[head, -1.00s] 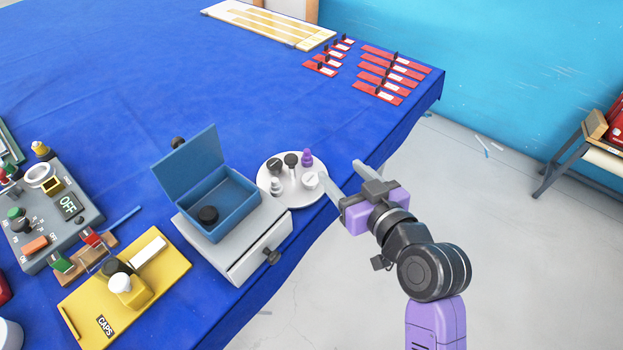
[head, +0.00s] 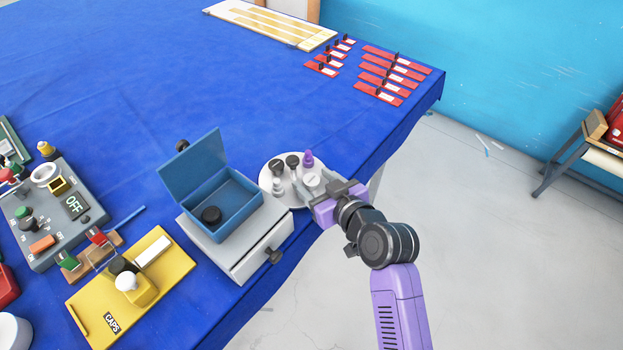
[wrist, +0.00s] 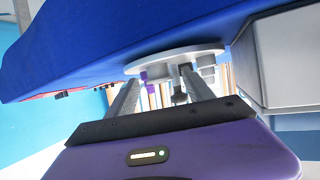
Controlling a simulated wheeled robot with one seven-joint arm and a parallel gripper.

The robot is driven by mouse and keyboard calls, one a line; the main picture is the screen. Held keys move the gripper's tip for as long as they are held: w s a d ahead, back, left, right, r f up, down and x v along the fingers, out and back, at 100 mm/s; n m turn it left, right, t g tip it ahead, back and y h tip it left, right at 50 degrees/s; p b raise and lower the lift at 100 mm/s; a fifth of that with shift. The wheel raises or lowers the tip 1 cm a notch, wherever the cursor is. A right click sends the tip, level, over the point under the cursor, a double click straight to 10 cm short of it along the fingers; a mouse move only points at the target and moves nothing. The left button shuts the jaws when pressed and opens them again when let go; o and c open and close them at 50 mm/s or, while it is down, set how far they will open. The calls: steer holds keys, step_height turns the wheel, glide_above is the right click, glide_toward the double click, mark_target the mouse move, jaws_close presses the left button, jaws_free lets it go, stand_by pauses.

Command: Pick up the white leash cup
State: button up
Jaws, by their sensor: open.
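The white leash cup (head: 312,180) appears to be the small white piece at the near right of a round white tray (head: 272,189). The tray also bears a purple piece (head: 308,159), a grey piece (head: 278,185) and dark-topped pieces (head: 292,161). My gripper (head: 309,174) is open at the tray's right side. Its fingers lie to either side of the white cup in the head view; contact cannot be told. In the wrist view, the fingers reach to the tray's edge (wrist: 150,64), where the pieces partly hide one another.
A grey drawer box (head: 240,262) with an open blue box (head: 225,212) on it stands close left of the tray. A yellow caps board (head: 165,277) and a grey switch panel (head: 75,232) lie farther left. The blue table's edge runs beneath my gripper.

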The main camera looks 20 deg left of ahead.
steer(key=shift+c, duration=0.4)
jaws_close()
